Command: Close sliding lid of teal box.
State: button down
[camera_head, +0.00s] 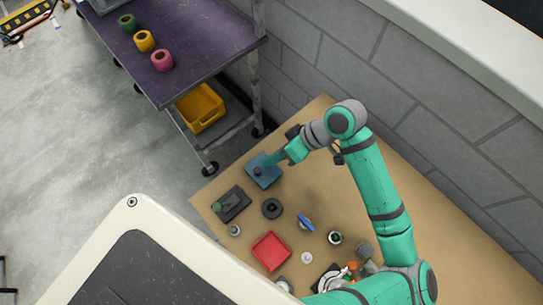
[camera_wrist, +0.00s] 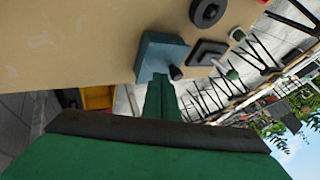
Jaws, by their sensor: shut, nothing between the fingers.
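The teal box (camera_head: 268,179) sits near the far left corner of the tan table, with a small dark knob (camera_head: 258,171) on its top. It also shows in the wrist view (camera_wrist: 157,49), where the dark knob (camera_wrist: 176,72) stands out from its face. I cannot tell how far its lid is slid. My gripper (camera_head: 279,157) is shut and empty, its fingertips at the box's edge on the wall side. In the wrist view the closed fingers (camera_wrist: 160,84) point at the box beside the knob; whether they touch it is unclear.
On the table (camera_head: 400,165) are a dark square block (camera_head: 238,206), a black disc (camera_head: 272,208), a red tray (camera_head: 271,251), a blue item (camera_head: 306,223) and a jar (camera_head: 335,238). A grey wall (camera_head: 430,95) runs behind. A purple-topped cart (camera_head: 205,45) stands beyond the table.

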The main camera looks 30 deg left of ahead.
jog(key=w+f+v, duration=0.1)
jog(key=v, duration=1)
jog(key=shift+w+d, duration=0.25)
jog(key=shift+w, duration=0.25)
jog(key=shift+r, duration=0.1)
